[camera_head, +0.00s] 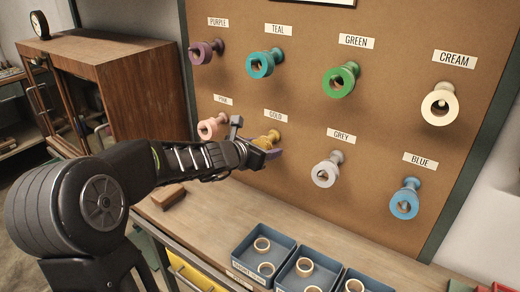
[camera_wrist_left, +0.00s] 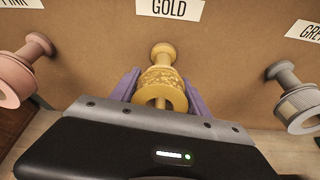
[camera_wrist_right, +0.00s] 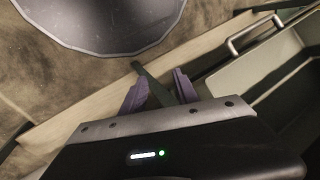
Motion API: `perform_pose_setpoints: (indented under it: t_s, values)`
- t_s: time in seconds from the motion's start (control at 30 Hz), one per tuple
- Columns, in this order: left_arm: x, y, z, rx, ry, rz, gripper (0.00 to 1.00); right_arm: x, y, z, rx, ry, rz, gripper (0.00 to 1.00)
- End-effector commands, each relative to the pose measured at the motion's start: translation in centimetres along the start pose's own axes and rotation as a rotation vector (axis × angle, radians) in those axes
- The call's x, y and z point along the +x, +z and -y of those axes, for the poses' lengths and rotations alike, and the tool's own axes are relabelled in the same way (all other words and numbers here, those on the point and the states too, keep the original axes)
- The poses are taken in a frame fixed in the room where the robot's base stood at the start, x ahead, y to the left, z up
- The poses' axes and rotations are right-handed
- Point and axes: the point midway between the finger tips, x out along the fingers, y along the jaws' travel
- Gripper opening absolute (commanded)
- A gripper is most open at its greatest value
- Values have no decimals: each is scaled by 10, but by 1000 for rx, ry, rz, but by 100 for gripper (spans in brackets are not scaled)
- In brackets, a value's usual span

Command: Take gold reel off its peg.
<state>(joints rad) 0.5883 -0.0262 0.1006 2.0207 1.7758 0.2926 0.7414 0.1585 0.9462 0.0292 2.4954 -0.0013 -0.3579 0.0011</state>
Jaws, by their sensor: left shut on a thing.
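The gold reel (camera_wrist_left: 163,80) is below the GOLD label in the left wrist view, and partly shows in the head view (camera_head: 267,141). Its peg base (camera_wrist_left: 162,50) is on the brown board right behind it. The reel appears to be around its peg. My left gripper (camera_wrist_left: 160,88) is shut on the reel, with one purple finger on each side. In the head view the left gripper (camera_head: 256,146) covers part of the reel. My right gripper (camera_wrist_right: 158,80) shows only in its wrist view, its fingers apart with nothing held between them.
The pink reel (camera_head: 210,127) hangs left of the gold one and the grey reel (camera_head: 327,171) right of it. The teal reel (camera_head: 262,64) is above. Blue trays (camera_head: 242,258) with rings stand on the bench (camera_head: 215,220) below. A drawer handle (camera_wrist_right: 254,33) is near my right gripper.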

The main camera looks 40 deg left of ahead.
Motion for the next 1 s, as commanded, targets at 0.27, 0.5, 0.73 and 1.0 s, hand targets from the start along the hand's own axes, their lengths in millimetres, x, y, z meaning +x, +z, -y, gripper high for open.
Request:
perform_pose_setpoints:
  t_s: [0.27, 0.5, 0.73, 1.0]
  values:
    - [0, 0, 0, 0, 0, 0, 14, 0, 0, 0, 0, 0, 0, 36]
    - [0, 1, 0, 0, 0, 0, 14, 0, 0, 0, 0, 0, 0, 36]
    - [-1, 6, -1, 1, -1, 1, 14, -6, 0, 2, 0, 0, 0, 36]
    - [-2, 14, -4, 1, -4, 0, 14, -14, 0, 5, 0, 0, 1, 36]
